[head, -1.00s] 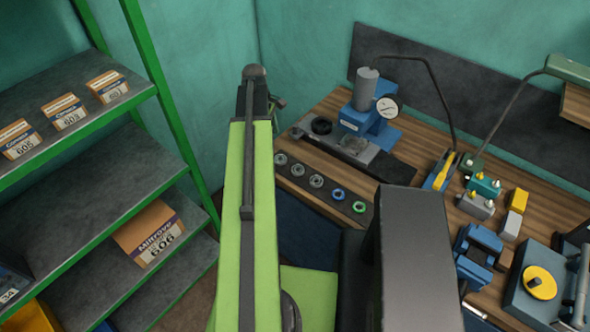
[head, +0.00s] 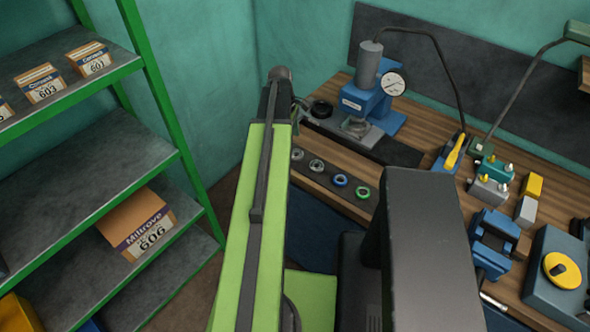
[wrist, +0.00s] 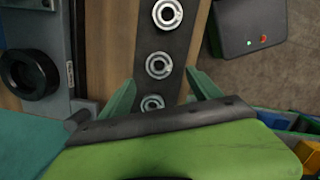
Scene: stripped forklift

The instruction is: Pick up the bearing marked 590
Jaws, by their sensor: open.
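Several ring-shaped bearings lie in a row on a dark strip (head: 328,178) at the bench's left edge. In the head view two are grey (head: 316,166), one has a blue ring (head: 340,180) and one a green ring (head: 362,192). The wrist view shows three grey bearings: a far one (wrist: 167,14), a middle one (wrist: 159,64) and a near one (wrist: 152,103). No 590 marking is readable on any. My gripper (wrist: 160,77) is open and empty above the strip, its fingers either side of the row, around the near bearings. In the head view my arm hides part of the row.
A blue press with a dial gauge (head: 394,84) stands behind the strip; a black ring (wrist: 28,74) lies on its grey base. Blue clamps and other tools crowd the bench's right. A green-framed shelf (head: 160,95) with boxes stands at left.

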